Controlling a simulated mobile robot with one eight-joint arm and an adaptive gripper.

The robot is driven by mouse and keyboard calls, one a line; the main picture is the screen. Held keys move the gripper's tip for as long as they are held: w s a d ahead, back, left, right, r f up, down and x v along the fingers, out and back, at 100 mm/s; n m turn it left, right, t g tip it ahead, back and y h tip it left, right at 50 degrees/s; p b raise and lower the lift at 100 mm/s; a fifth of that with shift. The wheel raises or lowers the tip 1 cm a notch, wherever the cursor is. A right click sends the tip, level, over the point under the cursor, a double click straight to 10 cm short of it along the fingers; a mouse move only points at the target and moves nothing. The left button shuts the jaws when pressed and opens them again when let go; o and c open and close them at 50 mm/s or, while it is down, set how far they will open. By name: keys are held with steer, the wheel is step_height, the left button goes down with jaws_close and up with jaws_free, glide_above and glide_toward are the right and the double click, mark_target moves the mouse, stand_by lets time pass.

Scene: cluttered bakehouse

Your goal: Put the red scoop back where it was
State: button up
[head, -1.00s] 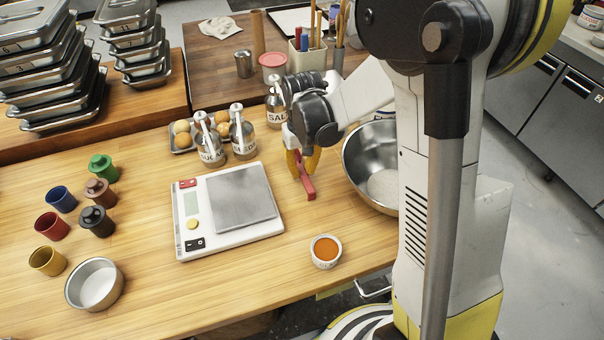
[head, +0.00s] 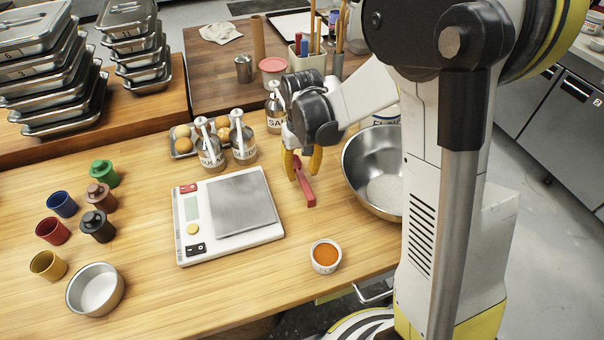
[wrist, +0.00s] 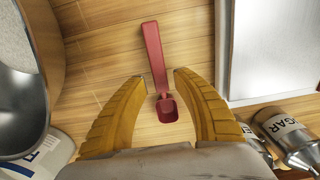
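The red scoop (head: 306,188) lies on the wooden table between the scale and the large steel bowl. In the wrist view, the scoop (wrist: 154,50) has its handle pointing up the picture and its cup toward my gripper. My gripper (head: 302,170) is right above the scoop, with its yellow fingers pointing down. In the wrist view, my gripper (wrist: 160,80) is open, with a finger on each side of the scoop and a visible gap to both. The exact height of the fingertips over the table is hard to tell.
The steel bowl (head: 352,172) with white contents is close right; the scale (head: 188,250) is left. Labelled bottles (head: 244,145) stand behind. A small cup with orange contents (head: 325,268) is in front. Coloured cups (head: 53,231) and a metal bowl (head: 95,300) stand far left.

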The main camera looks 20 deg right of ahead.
mark_target(302, 178)
step_height(302, 178, up, 10)
steer(key=p, duration=0.3)
steer(key=s+r+t, duration=0.3)
steer(key=s+r, duration=0.1)
steer(key=s, duration=0.4)
steer(key=s+r+t, duration=0.4)
steer(key=s+r, duration=0.1)
steer(key=s, duration=0.3)
steer(key=shift+r, duration=0.2)
steer(key=shift+f, duration=0.1)
step_height(302, 178, down, 2)
steer(key=b, duration=0.3)
steer(key=shift+f, duration=0.2)
